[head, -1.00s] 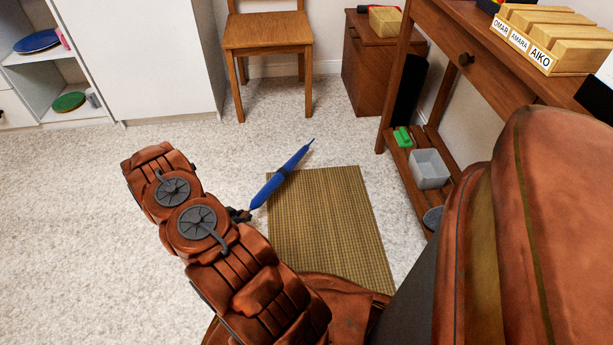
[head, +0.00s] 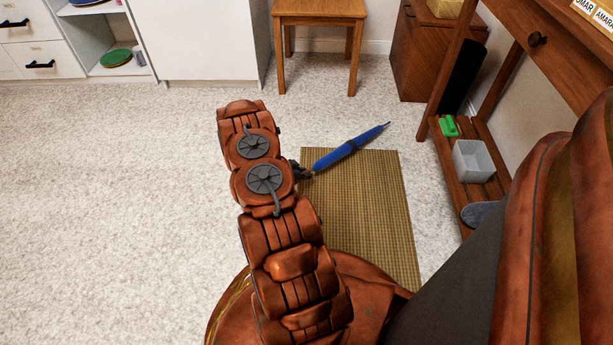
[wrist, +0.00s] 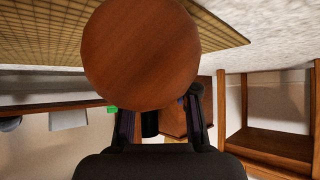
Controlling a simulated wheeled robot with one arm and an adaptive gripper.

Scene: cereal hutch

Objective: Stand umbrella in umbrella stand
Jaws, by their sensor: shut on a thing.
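The blue folded umbrella (head: 345,151) is in the head view, lying nearly level above the far part of the woven mat. Its thin tip points to the far right. My gripper (head: 303,171) is at its near left end, small and partly hidden by my arm. In the wrist view my gripper (wrist: 160,125) has its fingers on either side of a large round brown wooden end (wrist: 140,52), which seems to be the umbrella's handle and blocks much of the view. A tall black object (head: 462,76) stands behind the wooden table's leg; I cannot tell whether it is the umbrella stand.
The woven mat (head: 385,215) lies on pale carpet. A wooden table (head: 497,75) is at right, its low shelf holding a grey bin (head: 472,161) and a green item (head: 448,126). The carpet at left is clear.

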